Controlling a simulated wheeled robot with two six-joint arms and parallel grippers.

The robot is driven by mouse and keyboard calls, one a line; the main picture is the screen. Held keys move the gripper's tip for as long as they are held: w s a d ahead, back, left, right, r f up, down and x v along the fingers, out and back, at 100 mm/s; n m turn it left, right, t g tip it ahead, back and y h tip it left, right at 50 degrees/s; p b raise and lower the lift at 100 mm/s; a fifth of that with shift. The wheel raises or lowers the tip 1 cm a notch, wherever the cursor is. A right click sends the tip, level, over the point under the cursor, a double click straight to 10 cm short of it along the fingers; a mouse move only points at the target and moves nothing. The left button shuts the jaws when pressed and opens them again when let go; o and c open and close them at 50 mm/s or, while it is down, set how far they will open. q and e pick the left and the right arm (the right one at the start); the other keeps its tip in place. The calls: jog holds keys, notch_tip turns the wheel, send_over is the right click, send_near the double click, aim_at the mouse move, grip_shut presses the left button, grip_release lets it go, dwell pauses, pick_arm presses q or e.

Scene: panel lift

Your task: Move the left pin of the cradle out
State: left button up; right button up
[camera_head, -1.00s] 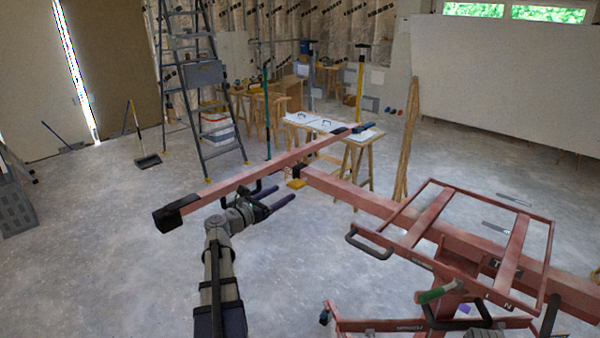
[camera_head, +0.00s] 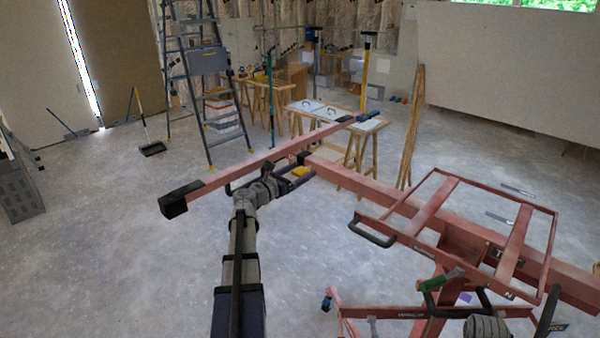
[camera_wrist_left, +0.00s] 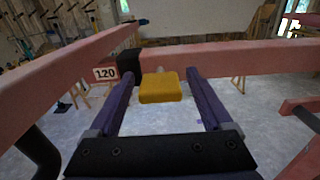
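The cradle (camera_head: 424,205) is a red frame on the lift at the right of the head view. A long red crossbar (camera_head: 235,171) lies across the end of the lift's red beam (camera_head: 350,181). The left pin, with a yellow block-shaped head (camera_head: 299,172), is at that joint; it shows clearly in the left wrist view (camera_wrist_left: 160,87). My left gripper (camera_head: 304,171) is open, its two dark fingers either side of the yellow head, with gaps on both sides. A grey rounded part at the lower right seems to be my right arm; its fingers are not clear.
A black looped handle (camera_head: 375,231) sticks out from the cradle's left side. A green-gripped handle (camera_head: 442,280) is below the cradle. A ladder (camera_head: 200,85) and worktables (camera_head: 350,130) stand behind.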

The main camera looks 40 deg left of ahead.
pick_arm(q)
grip_shut()
dwell(0.5)
